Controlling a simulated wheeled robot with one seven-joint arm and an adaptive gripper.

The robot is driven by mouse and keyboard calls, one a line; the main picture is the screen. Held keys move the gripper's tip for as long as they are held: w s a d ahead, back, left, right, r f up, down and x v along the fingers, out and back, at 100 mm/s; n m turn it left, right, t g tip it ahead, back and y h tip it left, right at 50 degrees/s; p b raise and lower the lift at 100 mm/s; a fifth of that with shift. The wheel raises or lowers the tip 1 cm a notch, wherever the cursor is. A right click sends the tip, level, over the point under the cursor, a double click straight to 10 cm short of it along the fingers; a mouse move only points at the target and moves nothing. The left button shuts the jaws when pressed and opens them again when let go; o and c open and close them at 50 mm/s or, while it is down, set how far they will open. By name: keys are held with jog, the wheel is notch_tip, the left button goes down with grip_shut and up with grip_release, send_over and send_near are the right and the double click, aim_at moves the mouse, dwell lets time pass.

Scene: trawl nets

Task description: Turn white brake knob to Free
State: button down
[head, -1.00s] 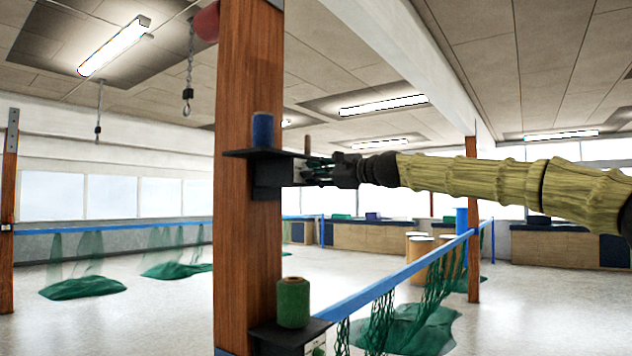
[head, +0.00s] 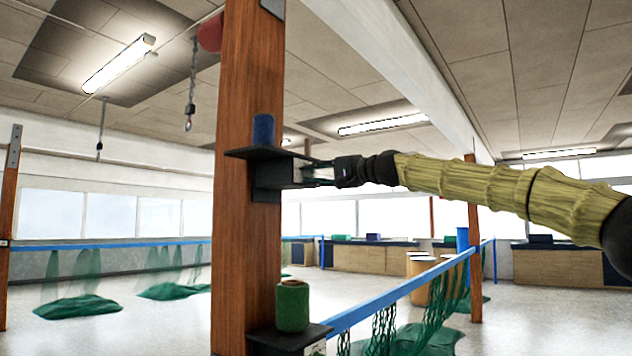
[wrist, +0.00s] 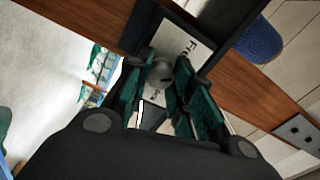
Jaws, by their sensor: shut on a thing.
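The brake knob (wrist: 160,77) is a small round grey-white piece in the wrist view, on a white plate (wrist: 184,45). In the head view my gripper (head: 318,173) reaches the right side of the black bracket box (head: 272,180) on the wooden post (head: 247,230). The knob itself cannot be made out there.
A blue spool (head: 263,129) stands on the shelf above the box, also in the wrist view (wrist: 258,40). A green spool (head: 292,306) stands on a lower shelf. A blue rail (head: 400,287) with hanging green net runs right of the post. Open floor lies left.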

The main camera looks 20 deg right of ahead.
jog(key=n+b, duration=0.1)
jog(key=n, duration=0.3)
jog(key=shift+b, duration=0.3)
jog(key=shift+n+b, duration=0.35)
jog(key=shift+n, duration=1.35)
jog(key=c, duration=1.2)
grip_release()
jog(key=shift+w+a+f, duration=0.1)
jog(key=shift+w+a, duration=0.05)
jog(key=shift+w, duration=0.05)
jog(key=shift+s, duration=0.1)
jog(key=v, duration=1.2)
